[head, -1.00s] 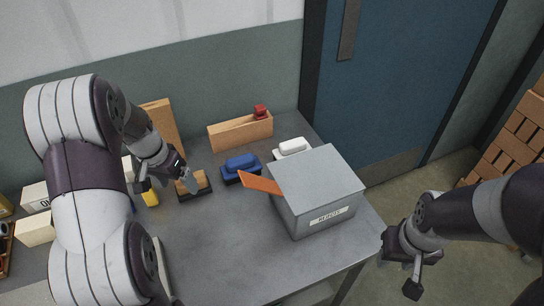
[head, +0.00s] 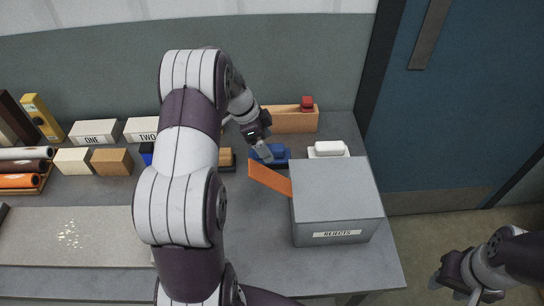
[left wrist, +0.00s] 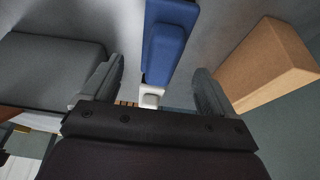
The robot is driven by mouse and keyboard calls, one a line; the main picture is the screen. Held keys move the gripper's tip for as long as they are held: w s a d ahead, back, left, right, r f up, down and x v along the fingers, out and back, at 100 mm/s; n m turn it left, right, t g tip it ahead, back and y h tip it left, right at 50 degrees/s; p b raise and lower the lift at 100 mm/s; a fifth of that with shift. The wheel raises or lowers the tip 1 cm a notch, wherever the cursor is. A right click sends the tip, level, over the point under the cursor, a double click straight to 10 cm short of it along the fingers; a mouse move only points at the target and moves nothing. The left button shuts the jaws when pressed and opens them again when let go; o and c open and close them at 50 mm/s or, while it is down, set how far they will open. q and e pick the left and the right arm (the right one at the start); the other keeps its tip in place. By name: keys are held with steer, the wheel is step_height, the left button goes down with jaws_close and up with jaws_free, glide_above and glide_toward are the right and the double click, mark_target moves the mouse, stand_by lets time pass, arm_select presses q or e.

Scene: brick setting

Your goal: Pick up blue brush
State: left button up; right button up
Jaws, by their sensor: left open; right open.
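The blue brush (head: 277,153) lies on the grey table, between a wooden block and a white brush. My left gripper (head: 257,138) is above and just left of it in the head view, partly covering its left end. In the left wrist view the blue brush (left wrist: 168,45) shows ahead of the left gripper (left wrist: 158,88), lined up between the open fingers but not held. My right gripper (head: 455,290) is open and empty at the lower right, off the table edge.
A wooden box (head: 290,120) with a red item (head: 307,103) stands behind.

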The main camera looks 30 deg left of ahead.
mark_target(272, 147)
arm_select(q)
steer(key=x, duration=0.3)
steer(key=p+x, duration=0.1)
steer(key=x, duration=0.2)
steer(key=shift+w+a+f, duration=0.1)
steer(key=shift+a+f, duration=0.05)
steer(key=shift+f, duration=0.05)
steer(key=shift+c, duration=0.6)
steer(key=c, duration=1)
steer(key=shift+r, duration=0.1)
steer(key=shift+c, duration=0.2)
step_height(272, 147, up, 10)
steer(key=shift+f+b, duration=0.1)
steer(key=shift+b, duration=0.3)
